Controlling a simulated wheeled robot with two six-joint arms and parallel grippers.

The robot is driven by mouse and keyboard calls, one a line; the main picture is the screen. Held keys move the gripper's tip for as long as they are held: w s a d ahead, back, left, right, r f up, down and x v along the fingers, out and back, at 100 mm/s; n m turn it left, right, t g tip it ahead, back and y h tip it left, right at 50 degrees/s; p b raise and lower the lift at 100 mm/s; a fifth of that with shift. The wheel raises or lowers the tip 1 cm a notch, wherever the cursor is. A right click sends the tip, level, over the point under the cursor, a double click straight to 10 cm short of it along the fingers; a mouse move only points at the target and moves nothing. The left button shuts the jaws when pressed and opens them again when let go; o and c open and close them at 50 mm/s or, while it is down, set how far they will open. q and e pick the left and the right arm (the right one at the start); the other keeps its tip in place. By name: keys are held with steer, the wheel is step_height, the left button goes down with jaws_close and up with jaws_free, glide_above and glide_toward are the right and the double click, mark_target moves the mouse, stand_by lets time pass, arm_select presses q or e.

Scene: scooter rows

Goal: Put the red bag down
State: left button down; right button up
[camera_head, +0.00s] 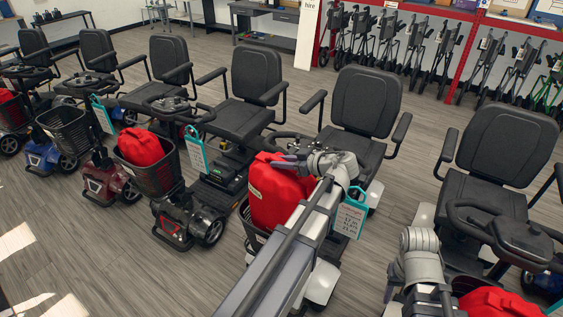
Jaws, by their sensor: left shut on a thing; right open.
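A red bag (273,195) is at the front of the scooter in the middle, over a dark basket (246,217) that my arm partly covers. I cannot tell whether the bag rests on the basket floor. My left gripper (286,159) is shut at the top of this bag. Another red bag (141,147) sits in the front basket (162,177) of the scooter to the left. A further red bag (497,303) shows at the lower right edge. My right gripper (419,241) is low at the right, open, its fingers not clear from here.
Scooters with black seats (365,101) stand in a row, with handlebars and turquoise-edged tags (350,215) close to my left arm. Folded walkers (355,40) line the back wall beside a red post (461,60). The floor (95,235) at the lower left is clear.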

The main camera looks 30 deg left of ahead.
arm_select(q)
steer(key=shift+r+p, duration=0.85)
steer(key=shift+r, duration=0.65)
arm_select(e)
steer(key=shift+r, duration=1.45)
arm_select(q)
steer(key=shift+r, duration=0.1)
arm_select(e)
steer(key=shift+r, duration=0.1)
